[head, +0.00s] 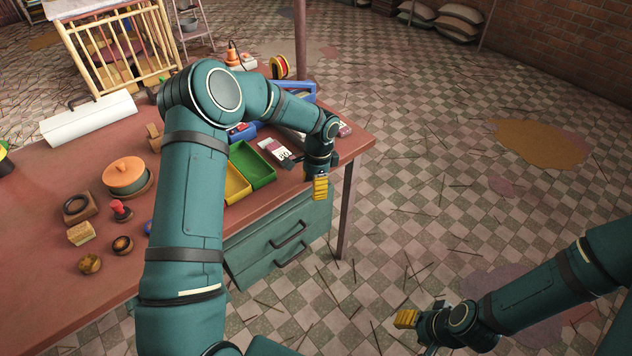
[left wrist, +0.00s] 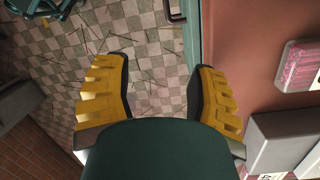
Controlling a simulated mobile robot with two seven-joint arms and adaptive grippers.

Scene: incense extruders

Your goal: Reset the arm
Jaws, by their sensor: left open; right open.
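My left arm reaches over the red table (head: 50,230) from the front. My left gripper (head: 320,187) hangs near the table's right edge, beside the drawer unit. In the left wrist view its two yellow fingers (left wrist: 160,95) are wide apart with nothing between them, the tiled floor and table edge showing beyond. My right gripper (head: 405,318) is low at the lower right, over the tiled floor and away from the table. Its yellow fingertip shows, and no object is seen in it.
A green tray (head: 252,165) and a yellow tray (head: 236,186) lie near my left forearm. A pink-and-white box (head: 276,152) is close to the left gripper. An orange-lidded pot (head: 125,174) and small wooden pieces stand at left. The floor on the right is open.

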